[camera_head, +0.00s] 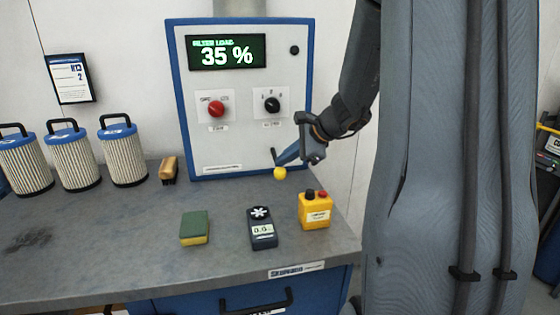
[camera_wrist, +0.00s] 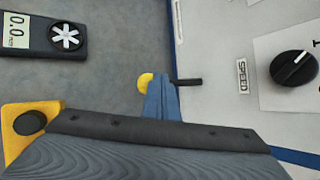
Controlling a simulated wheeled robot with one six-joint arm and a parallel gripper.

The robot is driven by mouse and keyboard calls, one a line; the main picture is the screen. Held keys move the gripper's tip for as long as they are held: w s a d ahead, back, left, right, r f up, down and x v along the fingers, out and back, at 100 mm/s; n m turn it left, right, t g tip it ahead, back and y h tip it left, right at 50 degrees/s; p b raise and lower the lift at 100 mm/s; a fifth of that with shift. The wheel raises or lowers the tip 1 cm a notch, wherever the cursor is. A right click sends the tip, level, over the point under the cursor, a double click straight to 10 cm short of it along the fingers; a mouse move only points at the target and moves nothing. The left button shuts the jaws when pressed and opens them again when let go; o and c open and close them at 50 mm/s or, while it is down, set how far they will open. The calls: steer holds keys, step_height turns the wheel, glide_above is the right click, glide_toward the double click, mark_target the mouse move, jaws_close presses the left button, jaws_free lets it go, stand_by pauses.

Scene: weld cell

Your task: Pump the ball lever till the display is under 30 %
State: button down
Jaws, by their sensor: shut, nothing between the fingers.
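The display (camera_head: 227,53) on the blue-framed panel reads FILTER LOAD 35 %. The ball lever's yellow ball (camera_head: 280,173) is at the panel's lower right, just above the bench top. My gripper (camera_head: 284,160) is shut and empty, with its blue fingers at the ball. In the wrist view the yellow ball (camera_wrist: 145,81) shows beside my fingertips (camera_wrist: 160,85), partly hidden by them. I cannot tell if they touch. A short dark rod (camera_wrist: 188,82) sticks out from the panel at the fingers.
The panel has a red button (camera_head: 216,109) and a black knob (camera_head: 272,105). On the bench (camera_head: 110,235) are a sponge (camera_head: 194,228), a dark meter (camera_head: 262,229), a yellow control box (camera_head: 315,211), a brush (camera_head: 168,170) and filters (camera_head: 73,161). The bench's front left is clear.

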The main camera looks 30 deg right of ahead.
steer(key=shift+f+b, duration=0.5)
steer(key=shift+f, duration=0.15)
stand_by(0.4)
steer(key=shift+r, duration=0.15)
stand_by(0.5)
steer(key=shift+r+p, duration=2.15)
steer(key=shift+r, duration=0.4)
step_height(320, 180, up, 5)
steer(key=p, duration=0.4)
